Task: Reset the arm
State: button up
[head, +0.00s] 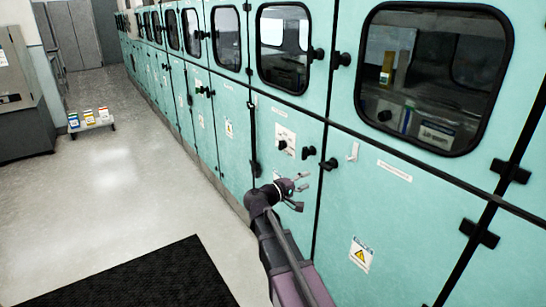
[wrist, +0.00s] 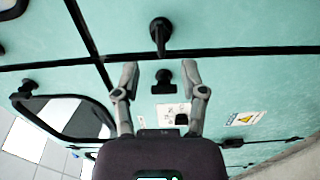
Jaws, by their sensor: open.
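My gripper (head: 301,187) is open and empty in front of the teal cabinet wall (head: 370,215) in the head view. My arm reaches up to it from the lower middle. In the wrist view the two fingers of my gripper (wrist: 162,85) stand apart with nothing between them but the cabinet face behind. A black handle (wrist: 160,35) on the cabinet shows beyond the fingertips. I cannot tell how far the fingertips are from the cabinet.
Teal cabinets with dark windows (head: 435,75) and black knobs (head: 330,163) run along the right. A low cart (head: 92,124) with several small boxes stands at the far left. A black mat (head: 150,280) lies on the floor. The pale floor between is clear.

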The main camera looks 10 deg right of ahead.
jog(key=s+a+f+m+g+y, duration=0.2)
jog(key=s+f+m+g+y, duration=0.15)
jog(key=s+f+y, duration=0.75)
jog(key=s+a+f+g+y, duration=0.3)
jog(key=s+a+f+y, duration=0.35)
jog(key=s+a, duration=0.35)
notch_tip(320, 180, up, 16)
jog(key=w+p, duration=0.1)
jog(key=p, duration=1.6)
jog(key=shift+w+a, duration=0.35)
jog(key=shift+a, duration=0.05)
jog(key=shift+h, duration=0.25)
